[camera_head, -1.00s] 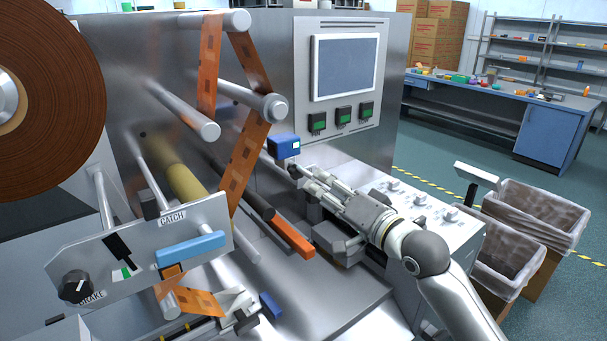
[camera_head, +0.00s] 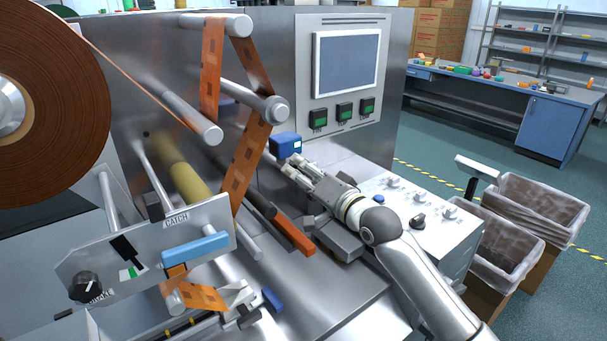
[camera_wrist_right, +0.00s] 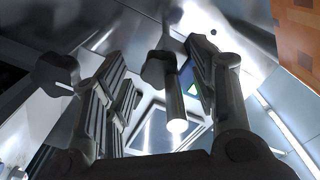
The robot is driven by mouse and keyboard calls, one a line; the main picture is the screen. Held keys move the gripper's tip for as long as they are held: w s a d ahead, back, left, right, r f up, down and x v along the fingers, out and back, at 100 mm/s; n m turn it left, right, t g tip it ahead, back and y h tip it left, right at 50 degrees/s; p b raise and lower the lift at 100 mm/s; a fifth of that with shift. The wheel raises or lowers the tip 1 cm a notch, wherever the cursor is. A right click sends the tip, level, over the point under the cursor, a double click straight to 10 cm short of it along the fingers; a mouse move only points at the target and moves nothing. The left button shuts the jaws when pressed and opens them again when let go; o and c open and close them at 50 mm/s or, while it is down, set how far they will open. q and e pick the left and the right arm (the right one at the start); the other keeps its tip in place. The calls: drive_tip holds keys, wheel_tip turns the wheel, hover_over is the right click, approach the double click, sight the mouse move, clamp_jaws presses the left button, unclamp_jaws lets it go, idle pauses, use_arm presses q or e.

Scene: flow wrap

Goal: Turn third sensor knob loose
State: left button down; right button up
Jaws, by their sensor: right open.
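The blue sensor box (camera_head: 285,145) is mounted on the machine, below and right of the orange film. My right gripper (camera_head: 291,166) is just under and in front of it, its fingers pointing up and left. In the right wrist view the two fingers (camera_wrist_right: 160,80) stand apart. A dark knob-like piece (camera_wrist_right: 158,68) and a bright metal rod (camera_wrist_right: 175,108) show between them; I cannot tell whether the fingers touch either. Which piece is the third sensor knob is unclear, and the gripper hides part of that area in the head view. My left gripper is not in view.
Orange film (camera_head: 247,160) runs over rollers left of the gripper. A bar with an orange end (camera_head: 294,238) lies just below it. A control panel with knobs (camera_head: 417,221) is at the right. The screen (camera_head: 346,63) is above. Bins (camera_head: 500,245) stand at the far right.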

drive_tip(key=c, duration=1)
drive_tip(key=shift+c, duration=0.2)
drive_tip(key=n, duration=0.4)
drive_tip(key=shift+n, duration=2.1)
drive_tip(key=o, duration=1)
drive_tip(key=shift+o, duration=0.2)
